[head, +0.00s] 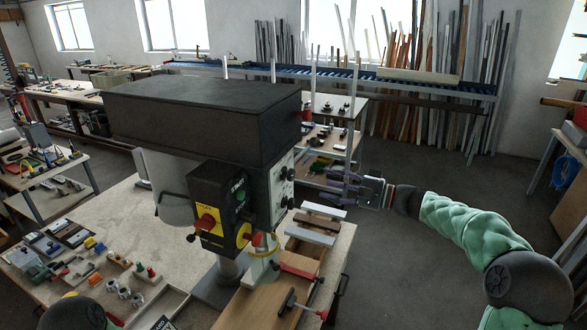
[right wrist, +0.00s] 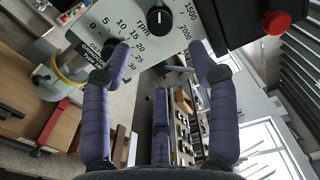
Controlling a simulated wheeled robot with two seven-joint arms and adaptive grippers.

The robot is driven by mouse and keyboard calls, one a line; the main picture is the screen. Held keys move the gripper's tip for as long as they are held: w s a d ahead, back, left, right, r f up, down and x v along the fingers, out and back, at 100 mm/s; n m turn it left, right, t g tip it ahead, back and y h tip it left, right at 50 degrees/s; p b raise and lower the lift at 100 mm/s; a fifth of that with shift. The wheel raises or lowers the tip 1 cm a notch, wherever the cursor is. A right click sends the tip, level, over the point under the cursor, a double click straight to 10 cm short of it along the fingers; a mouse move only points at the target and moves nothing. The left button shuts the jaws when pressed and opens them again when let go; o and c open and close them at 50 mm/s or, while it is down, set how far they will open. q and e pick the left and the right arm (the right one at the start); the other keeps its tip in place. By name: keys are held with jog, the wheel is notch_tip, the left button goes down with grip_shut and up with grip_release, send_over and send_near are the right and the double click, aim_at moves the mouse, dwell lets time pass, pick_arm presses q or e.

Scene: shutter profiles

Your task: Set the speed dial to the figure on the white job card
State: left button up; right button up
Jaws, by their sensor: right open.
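The drill press (head: 200,105) stands on the bench, with a pale control panel on its right side. In the right wrist view the speed dial (right wrist: 160,19) is a round black knob with a white mark, beside "rpm", with 1500 and 2000 to its right. The mark points roughly to the picture's top; the figure it meets is out of frame. My right gripper (head: 347,188) is open and empty, to the right of the panel and apart from it; its fingers (right wrist: 158,58) spread below the dial in the wrist view. No readable white job card shows. My left gripper is out of view.
A red button (right wrist: 278,21) and a 0–30 depth scale (right wrist: 115,40) flank the dial. The press front has a yellow-black switch box (head: 222,207). Open floor lies right of the bench.

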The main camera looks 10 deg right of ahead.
aim_at(293, 175)
jog(key=p+x, duration=0.2)
jog(key=x, duration=0.7)
jog(key=shift+a+r, duration=0.15)
jog(key=shift+a, duration=0.15)
jog(key=shift+w+a, duration=0.35)
jog(key=shift+a, duration=0.1)
jog(key=c, duration=1.1)
